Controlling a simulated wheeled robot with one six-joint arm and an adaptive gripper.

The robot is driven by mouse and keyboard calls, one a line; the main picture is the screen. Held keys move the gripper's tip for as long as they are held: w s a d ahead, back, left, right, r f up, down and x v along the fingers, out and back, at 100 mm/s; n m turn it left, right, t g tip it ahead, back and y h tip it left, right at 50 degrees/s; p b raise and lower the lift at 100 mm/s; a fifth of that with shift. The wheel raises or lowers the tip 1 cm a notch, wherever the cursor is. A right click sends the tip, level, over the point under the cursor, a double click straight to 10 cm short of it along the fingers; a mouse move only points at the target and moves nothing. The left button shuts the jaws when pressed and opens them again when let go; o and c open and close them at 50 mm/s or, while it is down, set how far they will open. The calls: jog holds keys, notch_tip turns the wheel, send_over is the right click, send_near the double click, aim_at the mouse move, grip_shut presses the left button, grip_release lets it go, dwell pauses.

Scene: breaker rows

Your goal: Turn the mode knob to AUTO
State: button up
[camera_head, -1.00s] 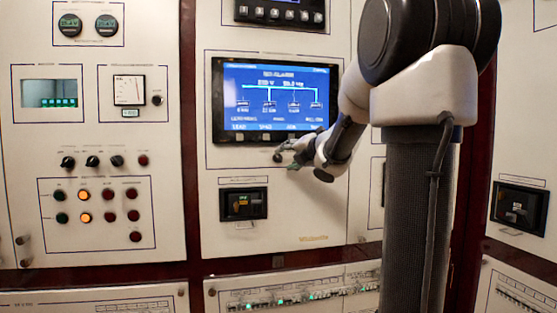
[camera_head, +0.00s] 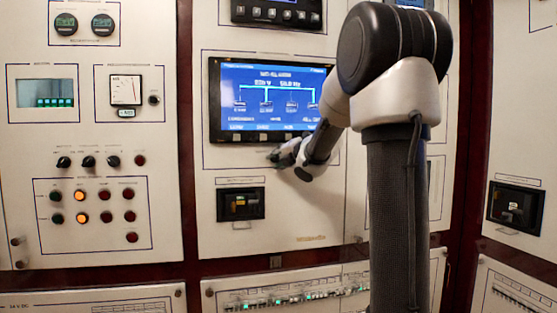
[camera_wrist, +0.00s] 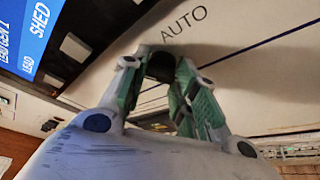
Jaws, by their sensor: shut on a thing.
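The mode knob (camera_wrist: 160,67) is a dark, round-ended shape between my fingertips in the wrist view. The printed word AUTO (camera_wrist: 183,22) stands on the pale panel just beyond it. My gripper (camera_wrist: 158,72) has a green-padded finger on each side of the knob and is shut on it. In the head view my gripper (camera_head: 281,156) is at the panel just below the blue screen and covers the knob. Which way the knob points cannot be told.
The blue display screen (camera_head: 270,98) sits just above my gripper. A black breaker window (camera_head: 241,204) is below it. Small selector knobs (camera_head: 88,161) and round lamps are on the left panel. A breaker row (camera_head: 290,297) runs along the bottom.

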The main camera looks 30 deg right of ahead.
jog(key=shift+m, duration=0.3)
jog(key=shift+d+f+m+t+y, duration=0.15)
jog(key=shift+m+t+y, duration=0.15)
jog(key=shift+m+t, duration=0.55)
jog(key=m+t, duration=0.1)
jog(key=m, duration=0.2)
jog(key=shift+f+m, duration=0.15)
jog(key=shift+m, duration=0.2)
jog(key=m+t, duration=0.1)
jog(key=m, duration=0.2)
jog(key=m+t, duration=0.1)
jog(key=m, duration=0.3)
jog(key=shift+f, duration=0.2)
jog(key=shift+t, duration=0.25)
jog(key=o, duration=1)
jog(key=shift+s, duration=0.1)
